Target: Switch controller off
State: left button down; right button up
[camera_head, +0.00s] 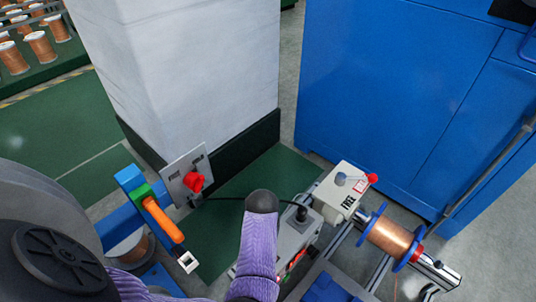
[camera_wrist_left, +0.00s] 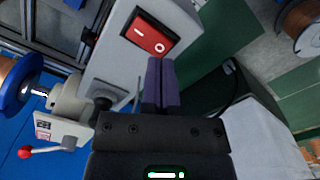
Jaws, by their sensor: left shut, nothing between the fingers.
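The controller is a grey box (camera_wrist_left: 108,50) with a red rocker switch (camera_wrist_left: 151,32) marked with a white line and a circle. Which side of the rocker is pressed in is not clear. My left gripper (camera_wrist_left: 160,62) is shut and empty, its purple fingers together. In the wrist view its tips are just below and right of the switch, and I cannot tell whether they touch the box. In the head view the grey controller box (camera_head: 298,236) is partly hidden by my purple-sleeved left arm, and the fingertips are not clearly visible. My right gripper is not in view.
A white box with a red-tipped lever (camera_head: 345,190) and a copper wire spool (camera_head: 388,238) stand right of the controller. A red knob on a metal plate (camera_head: 194,181) and an orange handle (camera_head: 163,220) are at left. A blue cabinet (camera_head: 400,90) and pale pillar (camera_head: 180,70) stand behind.

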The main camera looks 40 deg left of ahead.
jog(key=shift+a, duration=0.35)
pick_arm(q)
jog(key=shift+f+b, duration=0.3)
jog(key=shift+f, duration=0.3)
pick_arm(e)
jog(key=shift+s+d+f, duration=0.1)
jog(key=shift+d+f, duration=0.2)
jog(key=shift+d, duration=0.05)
pick_arm(q)
jog(key=shift+f, duration=0.25)
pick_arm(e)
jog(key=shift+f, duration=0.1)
pick_arm(q)
jog(key=shift+f+b, duration=0.25)
jog(key=shift+b, duration=0.05)
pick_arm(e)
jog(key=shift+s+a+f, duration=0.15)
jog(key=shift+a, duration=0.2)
